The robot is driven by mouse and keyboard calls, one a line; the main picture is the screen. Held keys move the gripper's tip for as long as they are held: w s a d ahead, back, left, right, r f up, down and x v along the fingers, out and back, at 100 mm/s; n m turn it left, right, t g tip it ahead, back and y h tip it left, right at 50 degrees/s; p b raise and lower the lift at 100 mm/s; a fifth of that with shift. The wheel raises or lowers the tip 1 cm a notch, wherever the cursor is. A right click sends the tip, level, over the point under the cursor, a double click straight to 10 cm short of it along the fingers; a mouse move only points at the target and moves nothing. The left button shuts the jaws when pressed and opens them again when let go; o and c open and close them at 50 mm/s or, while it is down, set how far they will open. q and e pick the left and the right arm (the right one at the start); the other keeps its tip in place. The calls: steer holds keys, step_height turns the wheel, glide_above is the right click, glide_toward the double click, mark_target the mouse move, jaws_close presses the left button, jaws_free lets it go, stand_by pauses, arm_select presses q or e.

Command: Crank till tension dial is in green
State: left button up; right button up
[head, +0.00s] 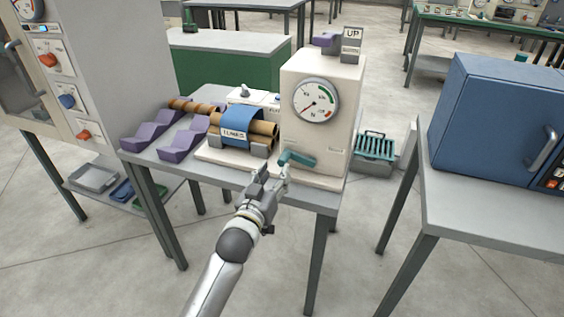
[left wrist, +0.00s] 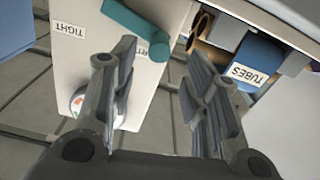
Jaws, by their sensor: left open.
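The winder (head: 318,125) is a cream box on a grey table, with a round tension dial (head: 316,99) on its front. The dial has a green arc at its upper right and a red part at its lower right; the red needle points to the lower left, outside the green. A teal crank (head: 297,159) sticks out low on the front; it also shows in the left wrist view (left wrist: 136,27). My left gripper (head: 271,177) is open and empty just below and left of the crank, apart from it. My right gripper is not in view.
Purple cradles (head: 184,141) stand further left. A blue cabinet (head: 497,118) stands on a table at right.

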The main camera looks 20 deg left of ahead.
mark_target(281, 164)
arm_select(q)
steer(key=w, duration=0.6)
steer(key=shift+w+d, duration=0.15)
jaws_close()
